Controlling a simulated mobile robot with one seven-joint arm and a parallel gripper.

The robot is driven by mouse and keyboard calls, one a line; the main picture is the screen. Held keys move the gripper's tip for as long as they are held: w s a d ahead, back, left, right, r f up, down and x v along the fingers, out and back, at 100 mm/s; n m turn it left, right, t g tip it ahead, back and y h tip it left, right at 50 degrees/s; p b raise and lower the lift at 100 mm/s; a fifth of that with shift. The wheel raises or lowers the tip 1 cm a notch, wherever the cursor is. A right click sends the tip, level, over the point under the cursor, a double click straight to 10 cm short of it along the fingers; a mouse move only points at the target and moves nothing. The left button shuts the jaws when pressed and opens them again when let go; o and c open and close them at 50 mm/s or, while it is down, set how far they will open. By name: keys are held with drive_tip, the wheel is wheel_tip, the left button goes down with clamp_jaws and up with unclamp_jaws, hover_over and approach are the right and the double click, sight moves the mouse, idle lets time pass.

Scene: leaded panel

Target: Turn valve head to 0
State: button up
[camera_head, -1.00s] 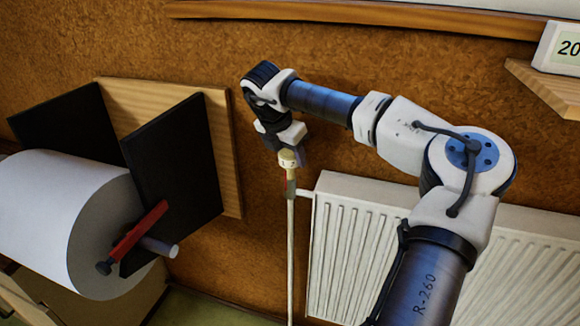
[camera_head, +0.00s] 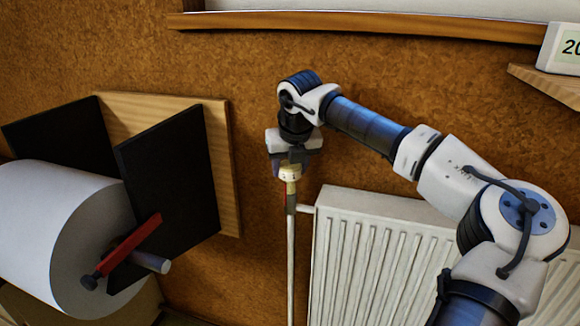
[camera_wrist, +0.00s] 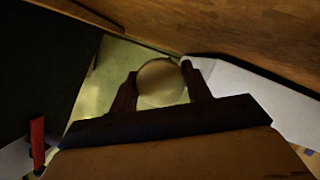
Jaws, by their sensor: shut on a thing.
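The cream valve head (camera_head: 289,174) sits on top of the upright pipe (camera_head: 291,250) left of the radiator (camera_head: 385,262). Small dark marks show on its side, but I cannot read which number stands at the front. My gripper (camera_head: 290,160) comes down on it from above and is shut on it. In the wrist view the round top of the valve head (camera_wrist: 160,80) lies between the two dark fingers of my gripper (camera_wrist: 161,90), one on each side. The fingers hide part of its sides.
Left of the valve, a large white paper roll (camera_head: 45,235) with a red lever (camera_head: 127,245) hangs between black plates on a wooden board (camera_head: 222,160). A wooden ledge (camera_head: 370,28) runs above. A small shelf (camera_head: 550,85) with a white display (camera_head: 562,48) is upper right.

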drive_tip(key=shift+n+y, duration=0.5)
drive_tip(key=shift+n, duration=0.8)
drive_tip(key=o, duration=1)
drive_tip(key=shift+c, duration=0.2)
drive_tip(key=shift+r, duration=0.15)
drive_tip(key=v, duration=1.3)
drive_tip(key=shift+r+b, duration=0.35)
drive_tip(key=shift+b, duration=0.05)
drive_tip(key=shift+s+d+f, duration=0.1)
